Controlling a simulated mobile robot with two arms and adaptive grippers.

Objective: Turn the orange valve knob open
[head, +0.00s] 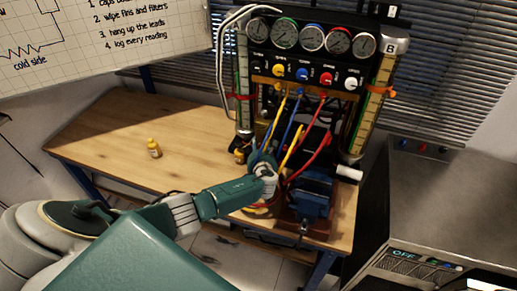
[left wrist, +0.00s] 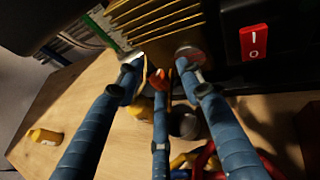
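A small orange part (left wrist: 160,80), which looks like the valve knob, sits below brass-coloured fins in the left wrist view. My left gripper (left wrist: 160,72) has its three blue fingers spread around it, with the middle fingertip in front of it and partly hiding it. I cannot tell whether they touch. In the head view, my left gripper (head: 262,160) reaches in at the lower left of the gauge rig (head: 310,60), among the hoses, and the knob is hidden there. Another orange piece (head: 389,91) shows beside the tube marked B. My right gripper is not in view.
Yellow, blue and red hoses (head: 314,150) hang close to my left gripper. A blue vise-like block (head: 312,190) stands to its right. A red switch (left wrist: 254,42) is nearby.

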